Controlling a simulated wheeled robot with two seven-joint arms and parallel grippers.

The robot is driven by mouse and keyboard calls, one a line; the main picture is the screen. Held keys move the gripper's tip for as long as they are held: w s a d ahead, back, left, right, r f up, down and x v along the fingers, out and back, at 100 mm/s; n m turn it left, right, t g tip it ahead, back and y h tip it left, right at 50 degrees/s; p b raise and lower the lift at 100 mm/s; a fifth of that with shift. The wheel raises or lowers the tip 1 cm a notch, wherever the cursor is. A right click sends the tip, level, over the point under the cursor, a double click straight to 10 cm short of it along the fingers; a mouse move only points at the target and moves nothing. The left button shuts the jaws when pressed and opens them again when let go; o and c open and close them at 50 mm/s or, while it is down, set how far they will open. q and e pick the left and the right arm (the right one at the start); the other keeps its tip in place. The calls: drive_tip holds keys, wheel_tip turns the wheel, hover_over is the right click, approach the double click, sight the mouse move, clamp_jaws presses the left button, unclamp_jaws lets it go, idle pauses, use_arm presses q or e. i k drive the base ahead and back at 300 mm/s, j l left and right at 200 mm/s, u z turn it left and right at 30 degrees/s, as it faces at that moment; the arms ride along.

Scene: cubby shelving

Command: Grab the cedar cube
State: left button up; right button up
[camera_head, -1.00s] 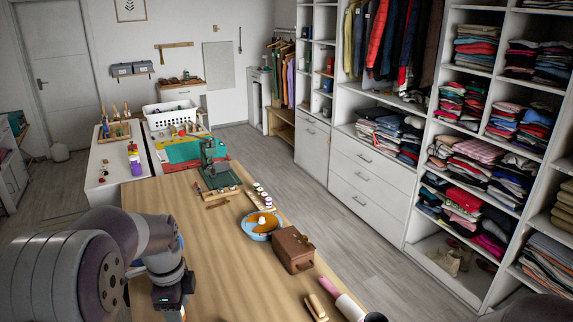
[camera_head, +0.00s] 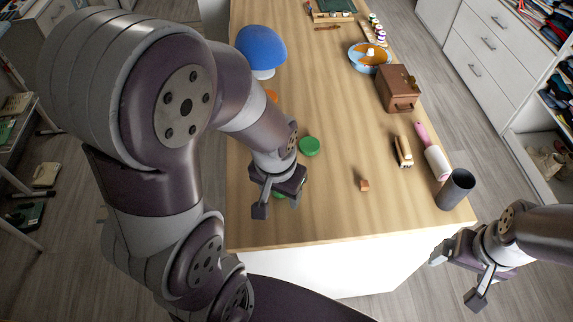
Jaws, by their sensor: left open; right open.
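A small reddish-brown wooden cube (camera_head: 364,185), which looks like the cedar cube, lies on the table (camera_head: 335,215) near its front edge, with bare wood around it. My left gripper (camera_head: 278,205) is open above the table, to the left of the cube and apart from it. My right gripper (camera_head: 456,279) is open and empty beyond the table's front right corner, to the right of and nearer than the cube.
A green round thing (camera_head: 309,146) and a blue dome (camera_head: 262,50) stand near my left arm. A wooden brush (camera_head: 403,151), a pink-handled lint roller (camera_head: 433,155), a dark cup (camera_head: 455,189) and a brown box (camera_head: 398,89) line the right side.

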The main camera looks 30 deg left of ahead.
sight(363, 185)
drive_tip(key=i+l+u, duration=0.1)
drive_tip(key=l, duration=0.2)
drive_tip(key=i+l+u, duration=0.15)
drive_tip(key=l, duration=0.2)
drive_tip(key=i+l+u, duration=0.1)
drive_tip(key=l, duration=0.25)
drive_tip(key=i+l+u, duration=0.15)
drive_tip(key=l, duration=0.2)
drive_tip(key=i+l+u, duration=0.1)
drive_tip(key=l, duration=0.25)
